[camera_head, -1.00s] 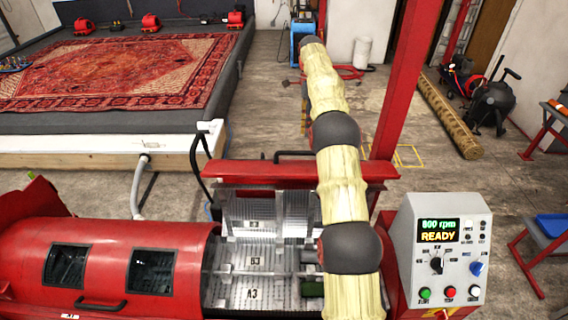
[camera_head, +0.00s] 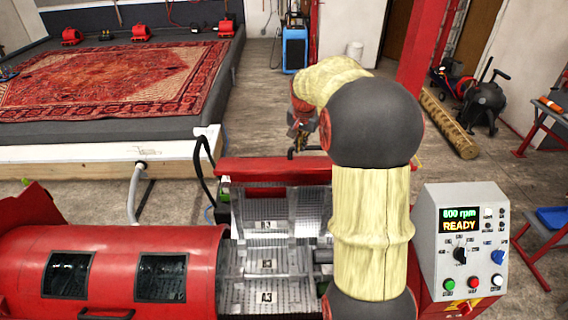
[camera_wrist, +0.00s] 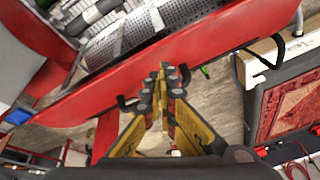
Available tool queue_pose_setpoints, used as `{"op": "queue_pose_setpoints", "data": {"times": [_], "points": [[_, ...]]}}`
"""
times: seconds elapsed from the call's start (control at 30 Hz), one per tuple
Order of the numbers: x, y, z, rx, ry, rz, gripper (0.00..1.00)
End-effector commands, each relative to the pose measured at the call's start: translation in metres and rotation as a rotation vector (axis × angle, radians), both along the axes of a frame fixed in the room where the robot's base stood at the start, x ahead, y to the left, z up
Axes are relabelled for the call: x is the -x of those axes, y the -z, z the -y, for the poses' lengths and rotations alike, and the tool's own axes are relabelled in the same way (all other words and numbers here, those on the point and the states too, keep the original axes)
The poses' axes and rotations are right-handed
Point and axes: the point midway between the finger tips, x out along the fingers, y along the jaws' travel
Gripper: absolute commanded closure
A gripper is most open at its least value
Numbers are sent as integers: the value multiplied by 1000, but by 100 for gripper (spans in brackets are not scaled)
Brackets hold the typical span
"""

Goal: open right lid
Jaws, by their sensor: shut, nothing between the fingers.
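The right lid (camera_head: 262,168) of the red washing machine stands raised at the back of its opening, seen nearly edge-on. The drum (camera_head: 265,240) with its labelled compartments is exposed in front of it. In the wrist view the red lid (camera_wrist: 205,45) crosses the picture as a slanted panel, with a black handle (camera_wrist: 127,105) on its edge, partly hidden by the fingers. My gripper (camera_wrist: 165,75) is shut and empty, its tips close to the handle; I cannot tell if they touch. In the head view my gripper (camera_head: 297,138) is beyond the lid, partly hidden by my arm.
The closed left lid (camera_head: 110,240) has two dark windows. A control panel (camera_head: 462,245) reading READY stands at right. A red post (camera_head: 412,50) rises behind the machine. A rug (camera_head: 120,80) lies on the wash platform at left. Open floor lies behind the machine.

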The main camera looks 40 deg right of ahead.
Motion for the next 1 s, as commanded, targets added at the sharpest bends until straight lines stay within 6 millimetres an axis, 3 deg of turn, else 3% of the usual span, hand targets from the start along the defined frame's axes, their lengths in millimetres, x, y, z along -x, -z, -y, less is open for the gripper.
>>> {"op": "queue_pose_setpoints", "data": {"times": [0.03, 0.1, 0.33, 0.57, 1.0], "points": [[-1, 14, 1, 34, -81, -1, 100], [-8, 20, 6, 99, -193, 14, 100], [-31, 8, 19, 236, -396, 42, 100], [-37, 23, 24, 241, -419, 33, 100], [-67, 88, 46, 240, -417, 33, 100]]}}
